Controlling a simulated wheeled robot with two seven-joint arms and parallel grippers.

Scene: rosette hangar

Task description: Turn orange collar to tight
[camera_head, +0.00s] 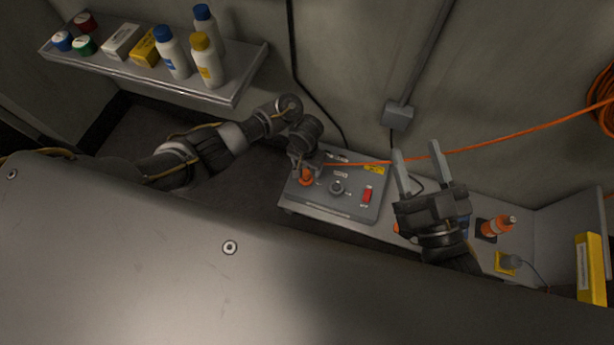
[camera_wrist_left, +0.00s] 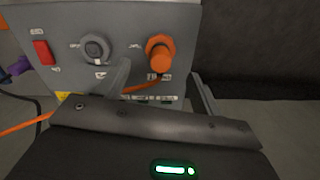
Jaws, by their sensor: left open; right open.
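The orange collar (camera_head: 306,178) is on the left part of a grey control box on the bench. In the left wrist view, the orange collar (camera_wrist_left: 160,50) sits right of a dark knob, with an orange cable below it. My left gripper (camera_head: 304,167) is at the collar in the head view. In the left wrist view, its open fingers stand to either side of and below the collar, and I cannot tell whether they touch it. My right gripper (camera_head: 417,152) is open and empty, right of the box.
The grey box (camera_head: 338,205) also bears a dark knob (camera_head: 337,187) and a red switch (camera_head: 367,195). An orange cable (camera_head: 500,142) runs rightwards. A shelf (camera_head: 225,95) with bottles is at upper left.

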